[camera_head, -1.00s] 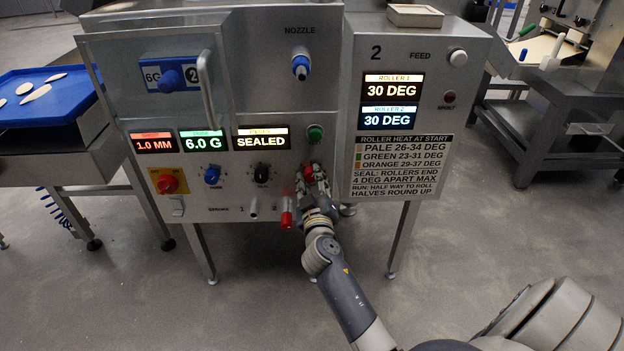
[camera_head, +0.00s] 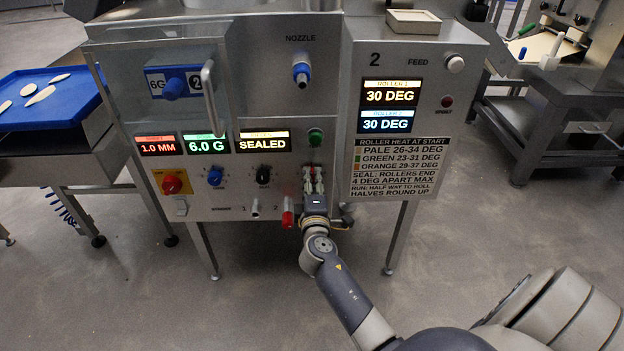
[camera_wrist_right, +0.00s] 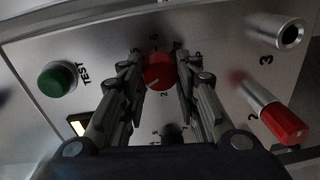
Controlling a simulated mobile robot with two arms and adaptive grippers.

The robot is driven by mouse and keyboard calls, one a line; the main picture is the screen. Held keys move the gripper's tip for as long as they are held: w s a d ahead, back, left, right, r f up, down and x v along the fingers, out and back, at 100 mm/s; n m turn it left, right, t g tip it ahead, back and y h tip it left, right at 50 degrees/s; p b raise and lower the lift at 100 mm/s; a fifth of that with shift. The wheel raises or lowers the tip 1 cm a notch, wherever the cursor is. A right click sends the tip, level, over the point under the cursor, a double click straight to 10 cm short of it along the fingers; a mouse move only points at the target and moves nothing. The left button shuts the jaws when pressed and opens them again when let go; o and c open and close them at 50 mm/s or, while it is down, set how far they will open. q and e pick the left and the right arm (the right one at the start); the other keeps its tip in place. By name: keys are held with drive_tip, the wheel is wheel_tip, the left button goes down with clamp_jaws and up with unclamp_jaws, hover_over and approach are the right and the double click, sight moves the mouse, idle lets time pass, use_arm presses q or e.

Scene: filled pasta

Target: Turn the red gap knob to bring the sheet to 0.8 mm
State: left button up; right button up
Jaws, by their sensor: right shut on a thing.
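The red gap knob (camera_wrist_right: 157,70) sits between the two fingers of my right gripper (camera_wrist_right: 160,66) in the right wrist view, with a dial of small numbers around it. The right gripper is shut on the knob. In the head view my right gripper (camera_head: 313,178) is at the panel below the green button and largely hides the knob. The red-lit display (camera_head: 157,145) at the panel's left reads 1.0 MM. My left gripper is not in view.
A green button (camera_head: 315,137), marked TEST in the wrist view, is just above the gripper. A red-capped pipe (camera_head: 288,212) sticks out close at its left.

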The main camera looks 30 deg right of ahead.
use_arm(q)
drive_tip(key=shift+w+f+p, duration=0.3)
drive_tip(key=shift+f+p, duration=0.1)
drive_tip(key=shift+p, duration=0.1)
use_arm(e)
drive_tip(key=n, duration=0.3)
drive_tip(key=shift+a, duration=0.1)
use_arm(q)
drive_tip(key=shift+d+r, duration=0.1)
use_arm(e)
drive_tip(key=o, duration=1.1)
drive_tip(key=shift+c, duration=0.2)
drive_tip(key=v, duration=1.2)
